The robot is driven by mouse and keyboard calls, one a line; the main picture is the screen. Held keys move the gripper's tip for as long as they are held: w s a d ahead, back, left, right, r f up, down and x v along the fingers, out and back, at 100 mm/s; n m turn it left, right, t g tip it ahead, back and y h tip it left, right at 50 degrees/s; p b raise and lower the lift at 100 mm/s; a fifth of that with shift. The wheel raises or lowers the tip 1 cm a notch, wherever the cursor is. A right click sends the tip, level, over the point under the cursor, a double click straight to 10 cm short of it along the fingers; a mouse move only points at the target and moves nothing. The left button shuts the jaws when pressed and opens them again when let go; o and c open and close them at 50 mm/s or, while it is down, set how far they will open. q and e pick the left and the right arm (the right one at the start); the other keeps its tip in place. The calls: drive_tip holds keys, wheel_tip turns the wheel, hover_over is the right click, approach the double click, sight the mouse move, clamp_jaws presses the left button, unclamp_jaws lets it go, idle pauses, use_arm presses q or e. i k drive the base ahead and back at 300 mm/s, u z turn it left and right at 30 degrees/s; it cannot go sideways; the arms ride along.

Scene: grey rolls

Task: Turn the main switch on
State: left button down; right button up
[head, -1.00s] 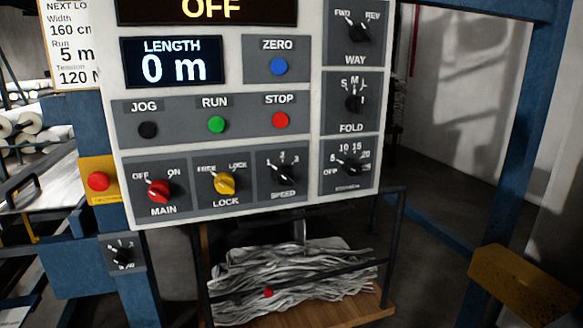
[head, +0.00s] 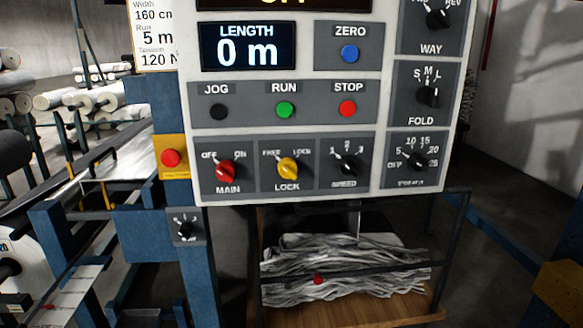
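The main switch (head: 225,171) is a red rotary knob at the lower left of the control panel (head: 318,200), labelled MAIN, with OFF at its upper left and ON at its upper right. Its pointer leans to the upper left, towards OFF. The length display (head: 248,47) reads 0 m. The display above it is cut off by the top edge of the view. Neither of my grippers shows in the head view.
The yellow lock knob (head: 288,168) sits right of the main switch. A red button on a yellow box (head: 172,158) is just left of the panel. A small black rotary switch (head: 185,228) is on the blue post below. Strips of grey material (head: 345,270) lie under the panel.

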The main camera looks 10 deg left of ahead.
sight(225, 170)
drive_tip(key=z, duration=1.15)
drive_tip(key=k, duration=1.2)
drive_tip(key=u, duration=1.65)
drive_tip(key=i, duration=0.5)
drive_tip(key=u, duration=0.05)
